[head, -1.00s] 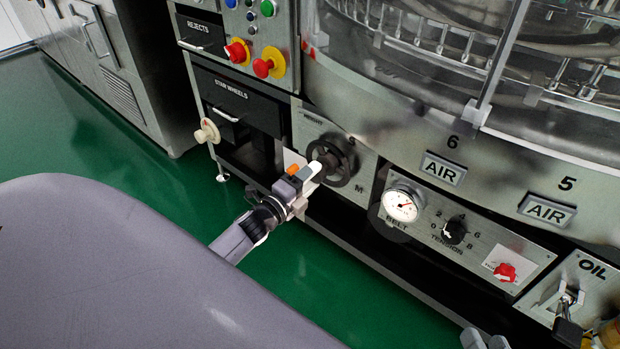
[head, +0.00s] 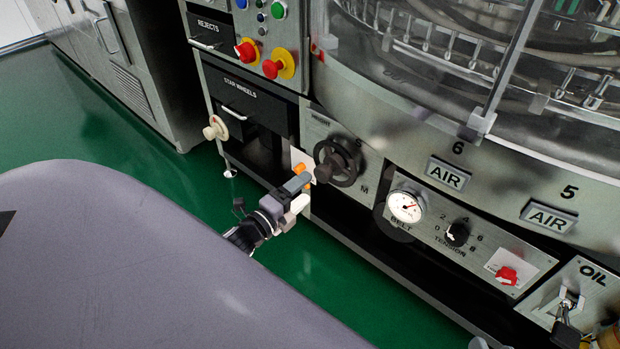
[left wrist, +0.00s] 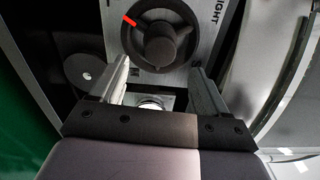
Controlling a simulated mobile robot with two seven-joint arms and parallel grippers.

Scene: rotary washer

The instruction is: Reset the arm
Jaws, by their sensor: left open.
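My left gripper (head: 304,184) is open and empty, just in front of the dark height handwheel (head: 338,162) on the machine's front panel. In the left wrist view, the handwheel (left wrist: 160,40) lies beyond the tips of my left gripper (left wrist: 160,80), with its round hub facing between the fingers and a red mark on its upper left rim. The fingers stand apart from the wheel there. A small grey piece, perhaps part of my right gripper (head: 478,343), shows at the bottom edge of the head view; its jaws cannot be made out.
Right of the handwheel are the belt gauge (head: 405,206), the tension knob (head: 457,233), a red switch (head: 506,275) and the oil lever (head: 566,305). The green floor (head: 110,120) is clear at left.

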